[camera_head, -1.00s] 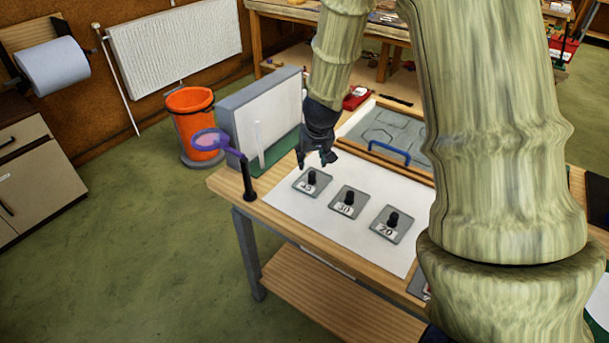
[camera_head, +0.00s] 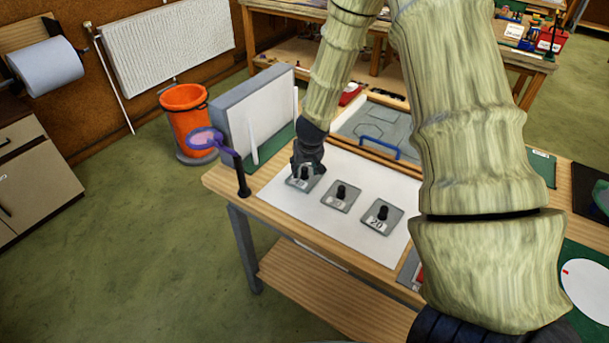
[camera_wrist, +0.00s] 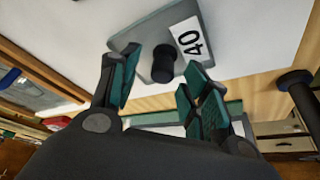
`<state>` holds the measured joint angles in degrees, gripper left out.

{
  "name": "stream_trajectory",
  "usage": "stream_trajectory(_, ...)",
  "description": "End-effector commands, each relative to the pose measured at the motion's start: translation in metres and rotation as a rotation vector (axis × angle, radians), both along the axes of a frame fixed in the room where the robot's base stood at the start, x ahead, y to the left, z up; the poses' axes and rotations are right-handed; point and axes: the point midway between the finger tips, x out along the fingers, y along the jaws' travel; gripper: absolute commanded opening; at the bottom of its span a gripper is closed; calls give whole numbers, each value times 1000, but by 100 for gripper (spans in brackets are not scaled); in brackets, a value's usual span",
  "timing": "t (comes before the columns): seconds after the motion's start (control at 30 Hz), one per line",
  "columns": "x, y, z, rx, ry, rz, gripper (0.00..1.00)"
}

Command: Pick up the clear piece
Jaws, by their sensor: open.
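Three square grey see-through plates with black knobs and number labels lie in a row on a white sheet (camera_head: 290,208). I cannot tell which one the task calls the clear piece. The left plate (camera_head: 293,184) is partly hidden by my gripper (camera_head: 307,166). In the wrist view this plate (camera_wrist: 139,38) has a label that looks like 40, and its black knob (camera_wrist: 163,65) stands between my open fingertips (camera_wrist: 158,80), with gaps on both sides. The middle plate (camera_head: 334,203) and the right plate (camera_head: 376,226), labelled 20, are clear of my gripper.
A wooden-framed leaded panel (camera_head: 375,125) with a blue handle (camera_head: 380,147) lies behind the plates. A purple-rimmed round lens (camera_head: 205,138) on a black post stands at the table's left edge. A grey upright board (camera_head: 250,110) stands behind it. An orange bin (camera_head: 186,118) is on the floor.

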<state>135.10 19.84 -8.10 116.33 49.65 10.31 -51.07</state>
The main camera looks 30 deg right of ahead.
Motion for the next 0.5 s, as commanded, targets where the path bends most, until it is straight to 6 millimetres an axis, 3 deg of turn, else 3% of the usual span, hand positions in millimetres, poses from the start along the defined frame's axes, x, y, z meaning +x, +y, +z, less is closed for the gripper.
stream_trajectory(0.47, 5, -2, -13, 0, -1, 0, 46)
stream_trajectory(0.5, 5, -2, -13, 0, -1, 0, 43)
